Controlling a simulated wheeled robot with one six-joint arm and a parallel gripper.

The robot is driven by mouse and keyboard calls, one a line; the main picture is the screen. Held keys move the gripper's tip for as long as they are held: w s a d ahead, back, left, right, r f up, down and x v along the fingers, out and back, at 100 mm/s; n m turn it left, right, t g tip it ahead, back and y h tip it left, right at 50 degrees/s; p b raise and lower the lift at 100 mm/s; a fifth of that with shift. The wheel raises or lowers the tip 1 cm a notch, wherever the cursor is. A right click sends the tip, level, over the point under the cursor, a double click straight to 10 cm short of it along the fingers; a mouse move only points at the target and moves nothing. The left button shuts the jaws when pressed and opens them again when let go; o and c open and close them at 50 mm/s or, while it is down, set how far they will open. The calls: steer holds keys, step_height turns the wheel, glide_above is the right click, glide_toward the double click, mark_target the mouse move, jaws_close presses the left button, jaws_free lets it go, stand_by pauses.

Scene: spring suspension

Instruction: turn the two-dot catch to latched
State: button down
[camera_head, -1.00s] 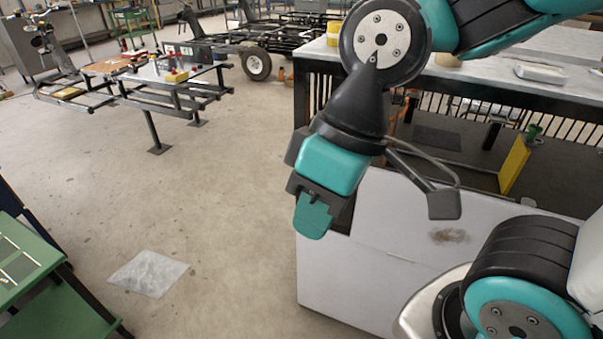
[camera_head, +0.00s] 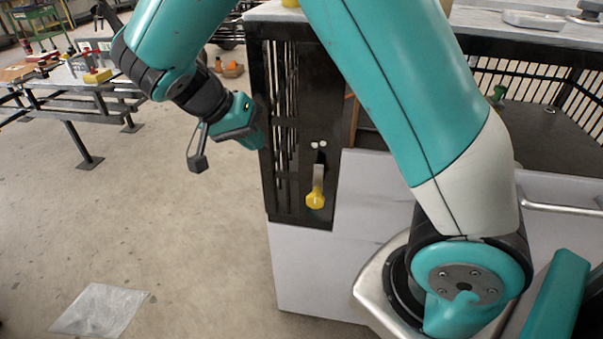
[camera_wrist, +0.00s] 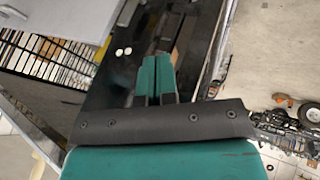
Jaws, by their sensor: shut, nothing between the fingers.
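The two-dot catch (camera_head: 317,190) is on a black upright panel (camera_head: 285,165) at the corner of the workbench. Two white dots (camera_head: 318,145) sit just above its lever, which hangs straight down and ends in a yellow knob. In the wrist view the two dots (camera_wrist: 123,52) show left of my fingers; I cannot make out the lever there. My gripper (camera_head: 258,138) is shut and empty, at the panel's left edge, left of the catch and about level with the dots. I cannot tell whether it touches the panel. Its teal fingers (camera_wrist: 156,70) lie together in the wrist view.
A pale cabinet front (camera_head: 300,270) lies below the panel, and a bench top (camera_head: 510,45) with a tray is at right. A metal frame table (camera_head: 80,90) stands at back left. A clear sheet (camera_head: 100,310) lies on the floor. Open floor lies left of the panel.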

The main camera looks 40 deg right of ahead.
glide_toward(317, 187)
steer(key=shift+m, duration=0.4)
steer(key=w, duration=0.1)
steer(key=w+f, duration=0.1)
steer(key=w, duration=0.2)
steer(key=shift+w+d+f+b, duration=0.1)
steer(key=shift+d+f+b, duration=0.2)
steer(key=shift+b, duration=0.1)
steer(key=s+d, duration=0.2)
steer(key=shift+s+f, duration=0.15)
steer(key=shift+s, duration=0.1)
steer(key=shift+s+d, duration=0.35)
